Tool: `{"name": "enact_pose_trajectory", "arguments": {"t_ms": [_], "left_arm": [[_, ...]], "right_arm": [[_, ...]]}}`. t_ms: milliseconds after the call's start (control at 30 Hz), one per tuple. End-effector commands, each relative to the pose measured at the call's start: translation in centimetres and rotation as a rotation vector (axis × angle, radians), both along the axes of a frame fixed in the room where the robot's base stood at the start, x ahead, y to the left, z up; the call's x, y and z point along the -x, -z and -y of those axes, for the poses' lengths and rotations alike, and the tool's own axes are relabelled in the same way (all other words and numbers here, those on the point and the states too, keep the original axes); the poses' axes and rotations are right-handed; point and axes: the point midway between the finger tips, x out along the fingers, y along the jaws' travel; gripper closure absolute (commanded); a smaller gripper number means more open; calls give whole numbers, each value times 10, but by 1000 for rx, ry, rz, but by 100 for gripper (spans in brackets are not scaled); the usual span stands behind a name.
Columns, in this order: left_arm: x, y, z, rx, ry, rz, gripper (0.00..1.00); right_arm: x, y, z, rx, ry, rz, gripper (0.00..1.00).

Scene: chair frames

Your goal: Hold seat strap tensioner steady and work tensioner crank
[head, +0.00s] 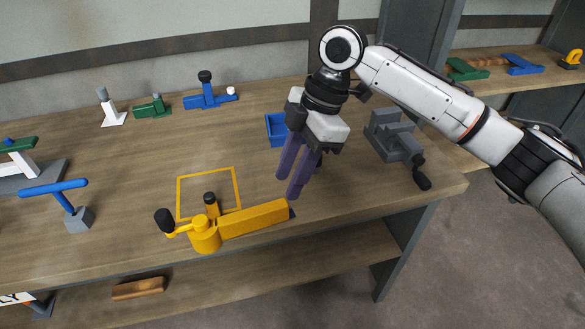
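The yellow tensioner (205,236) sits at the front edge of the workbench. It has a round body, a long yellow bar (254,219) reaching right, and a short crank arm ending in a black knob (164,220) on the left. A second black knob (210,199) stands upright behind the body. My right gripper (288,188) points down with two purple fingers a small gap apart. It is empty, just behind and above the bar's right end, and no contact is clear. My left gripper is not in view.
A yellow square outline (236,187) is marked on the bench behind the tensioner. A blue open box (275,131) is behind my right gripper. A grey vise (393,137) stands to the right. A blue T-handled tool (66,198) is at left. Blue, green and white fixtures line the back.

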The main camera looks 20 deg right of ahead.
Motion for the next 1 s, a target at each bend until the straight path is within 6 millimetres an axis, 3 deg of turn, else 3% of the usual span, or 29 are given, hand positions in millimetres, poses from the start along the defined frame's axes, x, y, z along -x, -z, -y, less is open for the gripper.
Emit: {"name": "enact_pose_trajectory", "arguments": {"t_ms": [400, 700, 867, 933, 967, 1000], "left_arm": [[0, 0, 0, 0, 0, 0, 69], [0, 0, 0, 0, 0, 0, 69], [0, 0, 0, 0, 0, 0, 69], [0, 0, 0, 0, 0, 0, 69], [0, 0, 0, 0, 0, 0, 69], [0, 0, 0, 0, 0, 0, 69]], "right_arm": [[2, 51, -18, -1, 2, -1, 66], [2, 69, -25, -1, 3, 1, 66], [2, 68, -25, 0, 3, 2, 90], [2, 68, -24, 0, 3, 2, 90], [2, 67, -25, -4, 3, 5, 81], [2, 67, -25, -4, 3, 5, 88]]}}
